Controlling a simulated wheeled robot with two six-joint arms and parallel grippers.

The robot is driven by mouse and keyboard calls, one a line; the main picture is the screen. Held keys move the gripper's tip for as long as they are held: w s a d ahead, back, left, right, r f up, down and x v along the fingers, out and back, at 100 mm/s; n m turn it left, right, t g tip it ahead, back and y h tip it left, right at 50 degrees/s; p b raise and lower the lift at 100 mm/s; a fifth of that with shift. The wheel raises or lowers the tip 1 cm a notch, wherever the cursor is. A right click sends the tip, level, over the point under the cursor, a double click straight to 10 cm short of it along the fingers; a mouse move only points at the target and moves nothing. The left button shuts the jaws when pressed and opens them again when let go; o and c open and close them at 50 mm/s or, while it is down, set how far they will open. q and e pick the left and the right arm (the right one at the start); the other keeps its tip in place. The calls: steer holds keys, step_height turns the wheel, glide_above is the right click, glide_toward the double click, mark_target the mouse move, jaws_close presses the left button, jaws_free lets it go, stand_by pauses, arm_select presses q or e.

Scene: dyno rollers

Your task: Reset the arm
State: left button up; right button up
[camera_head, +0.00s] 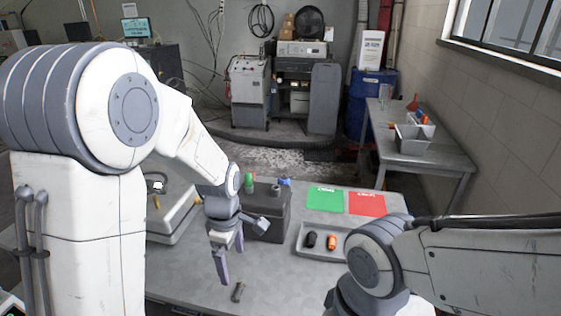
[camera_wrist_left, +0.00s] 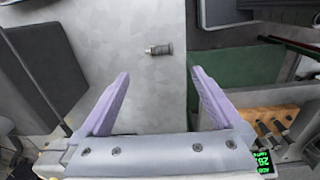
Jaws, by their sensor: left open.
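My left gripper (camera_head: 229,262) hangs fingers down over the grey table, between the light box at left and the tray at right. Its two purple fingers are apart with nothing between them, as the left wrist view (camera_wrist_left: 158,92) also shows. A small grey cylinder (camera_head: 238,292) lies on the table close to the gripper; it also shows in the left wrist view (camera_wrist_left: 159,50), beyond the fingertips and apart from them. My right arm comes in at the lower right of the head view, and its gripper is out of sight.
A grey tray (camera_head: 302,250) holds a black and an orange piece. Behind it lie a green mat (camera_head: 325,199) and a red mat (camera_head: 367,204). A dark box (camera_head: 268,222) with small items on top stands behind the gripper. The table front is mostly clear.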

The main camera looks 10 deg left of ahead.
arm_select(q)
steer(key=s+d+r+m, duration=0.3)
steer(key=s+d+m, duration=0.3)
steer(key=s+m, duration=0.3)
steer(key=s+d+r+m+h, duration=0.1)
steer(key=s+d+r+m, duration=0.3)
steer(key=s+m, duration=0.6)
steer(key=d+m, duration=0.2)
steer(key=m, duration=0.3)
steer(key=shift+s+d, duration=0.25)
steer(key=shift+d, duration=0.1)
